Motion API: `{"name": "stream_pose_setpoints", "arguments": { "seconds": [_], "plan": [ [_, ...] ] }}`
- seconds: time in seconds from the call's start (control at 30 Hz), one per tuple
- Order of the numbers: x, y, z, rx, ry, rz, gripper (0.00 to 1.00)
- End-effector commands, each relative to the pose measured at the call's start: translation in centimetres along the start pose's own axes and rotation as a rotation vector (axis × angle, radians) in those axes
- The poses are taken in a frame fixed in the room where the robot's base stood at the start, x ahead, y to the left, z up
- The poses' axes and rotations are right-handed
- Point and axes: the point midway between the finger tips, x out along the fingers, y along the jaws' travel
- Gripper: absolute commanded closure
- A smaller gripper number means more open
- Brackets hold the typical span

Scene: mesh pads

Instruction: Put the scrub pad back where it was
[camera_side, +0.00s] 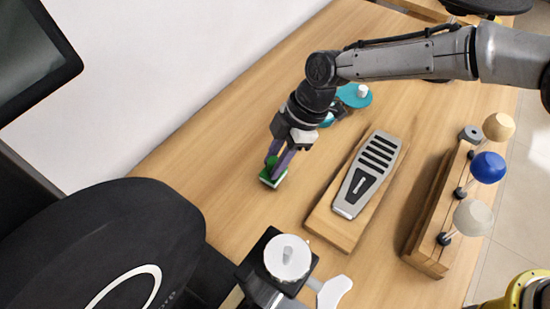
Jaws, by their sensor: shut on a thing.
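The scrub pad (269,181) is a small green block with a pale lower edge, on or just above the wooden table at the centre left. My gripper (277,165) points down at it, with its purple fingers shut on the pad. The fingers hide part of the pad's top. I cannot tell whether the pad touches the table.
A grey grater-like pedal (378,153) lies on a wooden board (332,229) right of my gripper. A wooden rack (430,238) with beige, blue and white balls stands farther right. A teal disc (354,96) is behind my arm. Table left of the pad is clear.

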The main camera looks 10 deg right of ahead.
Motion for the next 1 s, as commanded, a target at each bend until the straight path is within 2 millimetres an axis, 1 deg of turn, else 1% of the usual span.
{"name": "stream_pose_setpoints", "arguments": {
  "seconds": [0.23,0.27,0.3,0.4,0.63,0.73,0.87,1.0],
  "plan": [
    [0.3,0.0,0.1,0.0,0.0,0.0,1.0],
    [0.2,0.0,0.1,0.0,0.0,0.0,0.65],
    [0.2,0.0,0.1,0.0,0.0,0.0,0.57],
    [0.2,0.0,0.1,0.0,0.0,0.0,0.4],
    [0.2,0.0,0.1,0.001,0.0,0.0,0.4],
    [-0.2,0.0,-0.1,0.0,0.0,0.0,0.4],
    [-1.9,0.1,-0.1,0.001,0.002,0.003,0.4],
    [-4.7,0.1,0.0,0.001,0.001,0.003,0.4]
  ]
}}
